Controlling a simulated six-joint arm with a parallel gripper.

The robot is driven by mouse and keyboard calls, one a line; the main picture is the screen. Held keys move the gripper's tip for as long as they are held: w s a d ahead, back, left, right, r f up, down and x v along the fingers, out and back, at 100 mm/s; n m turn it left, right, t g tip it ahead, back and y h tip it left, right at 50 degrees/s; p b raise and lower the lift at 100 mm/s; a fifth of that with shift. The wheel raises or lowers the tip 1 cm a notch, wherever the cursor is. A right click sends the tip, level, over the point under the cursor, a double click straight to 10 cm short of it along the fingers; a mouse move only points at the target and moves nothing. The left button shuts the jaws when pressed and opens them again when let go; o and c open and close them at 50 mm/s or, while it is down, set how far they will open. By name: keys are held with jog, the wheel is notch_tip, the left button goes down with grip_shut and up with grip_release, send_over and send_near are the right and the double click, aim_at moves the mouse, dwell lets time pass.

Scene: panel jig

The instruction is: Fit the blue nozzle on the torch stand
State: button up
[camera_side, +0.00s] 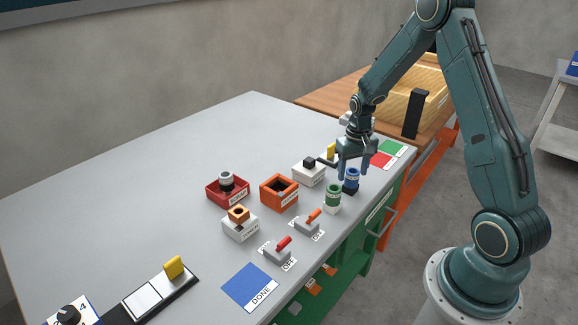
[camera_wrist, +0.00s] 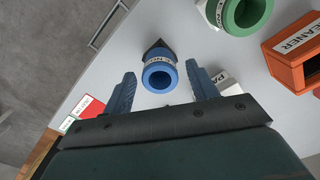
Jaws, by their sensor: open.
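The blue nozzle (camera_side: 352,178) is a ring-shaped cylinder with a pale label band, upright on a small black base (camera_side: 350,191). In the wrist view the nozzle (camera_wrist: 160,76) shows its open round top, with the base (camera_wrist: 158,45) behind it. My gripper (camera_side: 353,170) points down at the nozzle, and its fingers are apart on either side of it. In the wrist view a gap shows between each finger of my gripper (camera_wrist: 160,80) and the nozzle. No label readable in these frames names the torch stand, so I cannot tell which fixture it is.
A green cylinder (camera_side: 333,197) stands close by, left of the nozzle. A white box with a black top piece (camera_side: 309,173), an orange cleaner box (camera_side: 279,193), a red tray (camera_side: 227,193) and a white copper-topped block (camera_side: 239,228) lie further left.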

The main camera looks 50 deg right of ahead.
aim_at(353, 171)
jog(key=c, duration=1.1)
jog(key=shift+o, duration=0.2)
jog(key=shift+r, duration=0.8)
jog(key=shift+r, duration=1.4)
